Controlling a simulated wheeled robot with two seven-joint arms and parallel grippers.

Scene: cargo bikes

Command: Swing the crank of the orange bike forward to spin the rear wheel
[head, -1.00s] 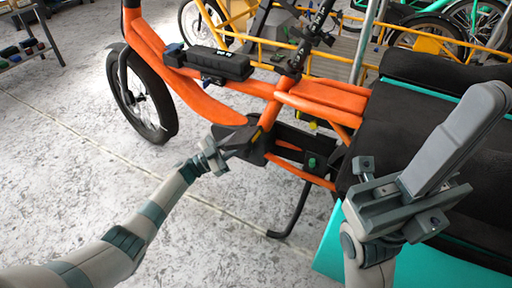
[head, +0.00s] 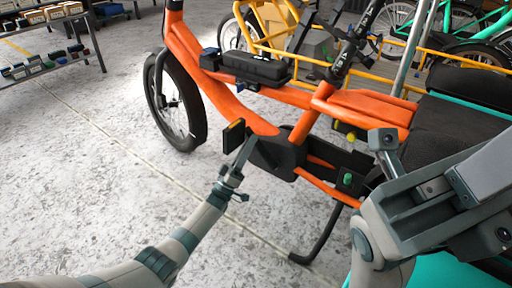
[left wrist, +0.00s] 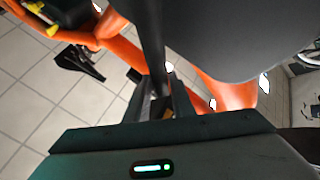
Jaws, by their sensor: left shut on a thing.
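The orange bike (head: 265,85) stands with its front wheel at the left. A dark crank arm (head: 245,151) comes out of the black drive housing (head: 281,155); a pedal with an orange face (head: 234,135) shows beside it. My left gripper (head: 238,169) is shut on the crank arm. The left wrist view shows a dark bar (left wrist: 152,40) between the fingers (left wrist: 160,101). My right gripper (head: 408,165) is beside the bike's rear part, at the right; its jaw opening is unclear. The rear wheel cannot be seen.
A kickstand (head: 325,238) reaches the floor right of my left gripper. A black seat pad (head: 435,122) lies by my right arm. A yellow-framed bike (head: 450,80) stands behind. A shelf (head: 75,60) is at the upper left. Floor at the left is clear.

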